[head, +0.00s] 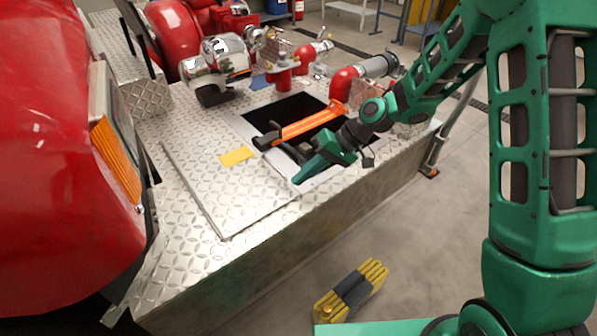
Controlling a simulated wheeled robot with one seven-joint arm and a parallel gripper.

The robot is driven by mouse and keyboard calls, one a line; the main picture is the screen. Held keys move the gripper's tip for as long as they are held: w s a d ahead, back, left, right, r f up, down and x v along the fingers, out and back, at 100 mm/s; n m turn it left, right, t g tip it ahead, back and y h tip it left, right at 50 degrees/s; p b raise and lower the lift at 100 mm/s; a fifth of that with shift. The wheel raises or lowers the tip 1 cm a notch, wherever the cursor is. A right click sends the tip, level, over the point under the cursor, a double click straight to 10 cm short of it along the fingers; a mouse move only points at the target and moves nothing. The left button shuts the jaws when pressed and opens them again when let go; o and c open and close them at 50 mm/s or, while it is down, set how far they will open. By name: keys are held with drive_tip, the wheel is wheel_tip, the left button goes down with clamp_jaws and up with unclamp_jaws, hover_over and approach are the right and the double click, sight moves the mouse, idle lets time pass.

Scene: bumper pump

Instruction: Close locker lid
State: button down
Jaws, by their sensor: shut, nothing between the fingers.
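The locker lid looks like the silver diamond-plate panel (215,185) with a yellow label (237,156). It lies about flat on the bumper deck, left of the dark locker opening (285,108), which is uncovered. My gripper (299,176) is shut and empty, at the front edge of the opening near the lid's right side. I cannot tell whether it touches the lid or the frame. My wrist hides part of the opening's right side.
An orange bar (308,124) with a black end spans the opening. Red and chrome pump fittings (218,65) stand behind it. A red vehicle body (60,170) is at left.

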drive_tip(key=shift+f, duration=0.1)
idle(0.4)
drive_tip(key=s+d+r+m+h, duration=0.1)
drive_tip(key=d+r, duration=0.2)
drive_tip(key=d, duration=0.4)
drive_tip(key=s+d+r+t+h, duration=0.1)
drive_tip(key=d+r+h, duration=0.15)
drive_tip(key=d, duration=0.45)
drive_tip(key=s+d+r+m+h, duration=0.1)
drive_tip(key=d+r, duration=0.2)
drive_tip(key=d, duration=0.3)
drive_tip(key=s+d+r+m+h, duration=0.2)
drive_tip(key=s+d+r+m, duration=0.1)
drive_tip(key=s+d, duration=0.6)
drive_tip(key=s+d+r+m+h, duration=0.2)
drive_tip(key=s+d+m, duration=0.3)
drive_tip(key=s+d, duration=0.5)
drive_tip(key=s+r, duration=0.1)
drive_tip(key=s, duration=0.6)
drive_tip(key=shift+d+r, duration=0.15)
drive_tip(key=shift+d, duration=0.05)
drive_tip(key=shift+s, duration=0.1)
